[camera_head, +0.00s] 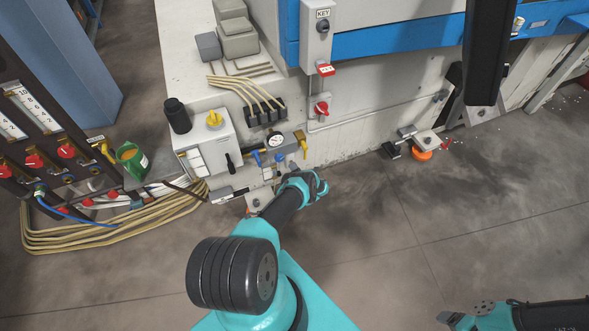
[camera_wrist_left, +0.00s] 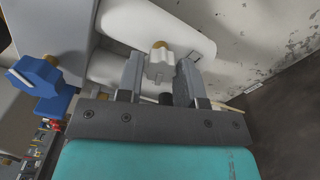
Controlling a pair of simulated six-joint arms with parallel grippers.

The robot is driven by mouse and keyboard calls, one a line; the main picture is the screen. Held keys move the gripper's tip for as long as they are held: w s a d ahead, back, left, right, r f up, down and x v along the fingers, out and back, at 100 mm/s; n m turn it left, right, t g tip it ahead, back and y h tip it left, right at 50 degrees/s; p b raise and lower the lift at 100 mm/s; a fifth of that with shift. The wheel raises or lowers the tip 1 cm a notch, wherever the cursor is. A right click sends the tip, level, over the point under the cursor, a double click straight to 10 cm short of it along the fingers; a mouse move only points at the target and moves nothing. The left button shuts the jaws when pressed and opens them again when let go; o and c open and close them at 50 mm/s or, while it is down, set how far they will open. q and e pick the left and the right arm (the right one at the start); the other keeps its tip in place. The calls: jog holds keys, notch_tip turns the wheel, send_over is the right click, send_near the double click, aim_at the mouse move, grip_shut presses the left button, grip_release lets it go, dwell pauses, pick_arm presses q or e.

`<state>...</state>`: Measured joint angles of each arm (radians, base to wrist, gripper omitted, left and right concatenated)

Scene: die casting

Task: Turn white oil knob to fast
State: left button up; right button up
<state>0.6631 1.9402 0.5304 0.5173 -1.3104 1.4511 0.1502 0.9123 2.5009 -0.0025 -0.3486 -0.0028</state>
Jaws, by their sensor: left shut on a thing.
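The white oil knob (camera_wrist_left: 160,58) shows in the left wrist view, on a brass-coloured stem in front of pale rounded surfaces. My left gripper (camera_wrist_left: 158,74) has one grey finger on each side of the knob and is shut on it. The knob's pointing direction and any fast marking cannot be read. In the head view my left wrist reaches the front of the valve group below the gauge (camera_head: 274,141), and the arm hides the fingertips and the white knob.
A blue knob (camera_wrist_left: 38,76) is close to the left of my gripper in the wrist view. Coiled hoses (camera_head: 110,228) lie at the left. The floor at right is mostly open.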

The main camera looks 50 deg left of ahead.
pick_arm(q)
jog(key=shift+n, duration=0.5)
jog(key=shift+w, duration=0.1)
jog(key=o, duration=0.9)
jog(key=shift+o, duration=0.2)
jog(key=shift+d, duration=0.1)
jog(key=v, duration=1.7)
jog(key=shift+d, duration=0.1)
